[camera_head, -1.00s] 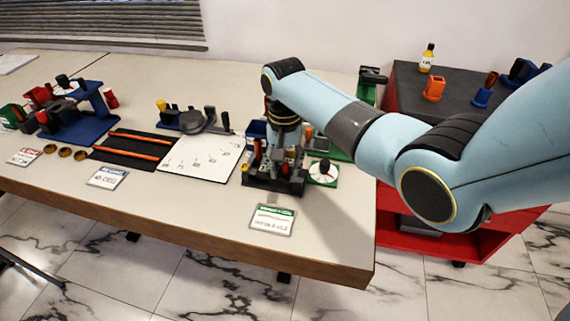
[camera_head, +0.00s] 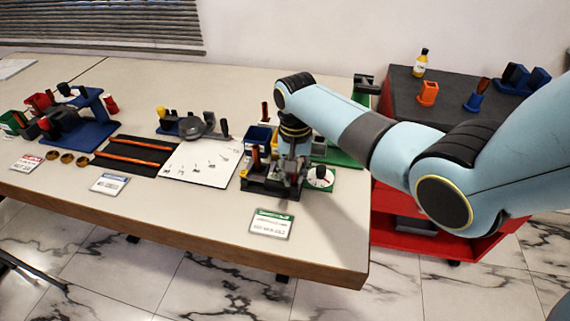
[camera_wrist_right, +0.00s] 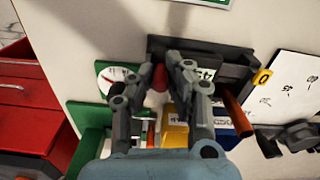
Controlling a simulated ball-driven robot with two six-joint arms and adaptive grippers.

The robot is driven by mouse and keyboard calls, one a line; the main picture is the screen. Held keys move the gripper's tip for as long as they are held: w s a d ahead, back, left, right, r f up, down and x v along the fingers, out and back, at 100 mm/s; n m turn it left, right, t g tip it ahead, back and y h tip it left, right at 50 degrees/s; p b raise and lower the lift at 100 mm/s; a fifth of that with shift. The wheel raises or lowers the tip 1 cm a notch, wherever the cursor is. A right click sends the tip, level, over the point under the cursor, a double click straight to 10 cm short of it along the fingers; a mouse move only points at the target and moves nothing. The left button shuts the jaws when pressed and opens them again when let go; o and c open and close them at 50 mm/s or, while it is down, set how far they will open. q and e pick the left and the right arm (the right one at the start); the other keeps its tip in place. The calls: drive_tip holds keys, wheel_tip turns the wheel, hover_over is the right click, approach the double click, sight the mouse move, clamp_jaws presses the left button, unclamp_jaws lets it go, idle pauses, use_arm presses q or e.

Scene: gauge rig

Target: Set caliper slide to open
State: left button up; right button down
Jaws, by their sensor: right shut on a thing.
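The dark caliper fixture (camera_head: 262,189) stands near the front right of the table in the head view. Its dark body (camera_wrist_right: 225,52) crosses the top middle of the right wrist view. A red knob (camera_wrist_right: 160,79) shows between the fingers of my right gripper (camera_wrist_right: 158,68). The right gripper (camera_head: 291,178) reaches down from above at the fixture's right part, shut on the red knob. Its fingers hide much of the slide. My left gripper is not in view.
A white dial with a red needle (camera_head: 320,177) sits close to the right of the fixture. A green-edged label card (camera_head: 271,223) lies in front. Blue and yellow bins (camera_head: 258,137) stand behind. A white board (camera_head: 199,163) lies to the left. A red cart (camera_head: 400,215) stands at the right.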

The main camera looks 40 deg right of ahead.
drive_tip(key=shift+d, duration=0.15)
drive_tip(key=c, duration=1.3)
unclamp_jaws()
drive_tip(key=shift+s+d, duration=0.1)
drive_tip(key=shift+s, duration=0.05)
drive_tip(key=shift+r, duration=0.1)
wheel_tip(320, 180, up, 12)
drive_tip(key=shift+f, duration=0.1)
